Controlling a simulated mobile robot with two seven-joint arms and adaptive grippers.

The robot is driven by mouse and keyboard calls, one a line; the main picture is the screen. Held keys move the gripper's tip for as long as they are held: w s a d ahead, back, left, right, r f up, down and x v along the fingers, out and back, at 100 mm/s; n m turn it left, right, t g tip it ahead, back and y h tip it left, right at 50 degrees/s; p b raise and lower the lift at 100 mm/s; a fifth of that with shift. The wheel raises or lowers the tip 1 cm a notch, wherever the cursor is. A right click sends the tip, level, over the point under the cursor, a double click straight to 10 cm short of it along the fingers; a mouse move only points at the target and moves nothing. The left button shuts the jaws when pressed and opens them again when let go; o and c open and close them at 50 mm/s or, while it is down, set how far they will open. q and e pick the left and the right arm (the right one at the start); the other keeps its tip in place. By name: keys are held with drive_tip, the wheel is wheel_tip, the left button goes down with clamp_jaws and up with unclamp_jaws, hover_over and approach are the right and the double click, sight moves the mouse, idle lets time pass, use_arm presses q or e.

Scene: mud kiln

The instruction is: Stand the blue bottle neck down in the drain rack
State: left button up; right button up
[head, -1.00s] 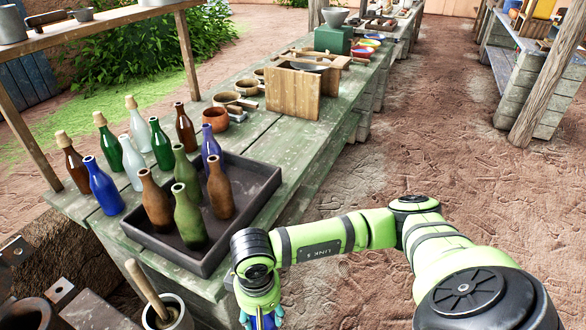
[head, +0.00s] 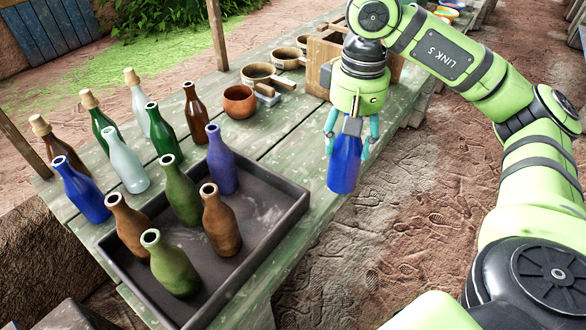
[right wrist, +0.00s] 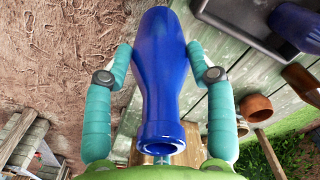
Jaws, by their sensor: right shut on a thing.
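My right gripper (head: 347,150) is shut on a blue bottle (head: 344,174), with one teal finger on each side. The bottle hangs off the table's right side, roughly upright, base down. In the right wrist view the blue bottle (right wrist: 160,85) lies between the fingers with its open mouth toward the palm. Another blue bottle (head: 80,190) stands at the table's left, outside the dark tray. I cannot pick out a drain rack for certain; a wooden box (head: 318,50) stands partly hidden behind my right arm. My left gripper is out of view.
The dark tray (head: 268,242) on the green plank table (head: 293,128) holds a violet bottle (head: 222,160) and several brown and green bottles. More bottles stand behind it. A clay pot (head: 239,102) and pans (head: 258,75) sit further back. Table boards right of the pot are clear.

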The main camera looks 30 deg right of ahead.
use_arm(q)
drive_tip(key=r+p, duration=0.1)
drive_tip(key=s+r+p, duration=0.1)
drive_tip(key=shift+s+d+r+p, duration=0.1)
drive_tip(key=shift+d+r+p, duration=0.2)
drive_tip(key=shift+p, duration=0.05)
use_arm(e)
drive_tip(key=w+a+f, duration=0.1)
drive_tip(key=w+f, duration=0.9)
drive_tip(key=w, duration=0.1)
drive_tip(key=shift+w, duration=0.15)
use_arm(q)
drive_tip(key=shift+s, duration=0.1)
use_arm(e)
drive_tip(key=shift+f, duration=0.1)
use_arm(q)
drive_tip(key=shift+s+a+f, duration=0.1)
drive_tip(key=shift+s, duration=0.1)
use_arm(e)
drive_tip(key=o, duration=1.3)
drive_tip(key=shift+c, duration=0.2)
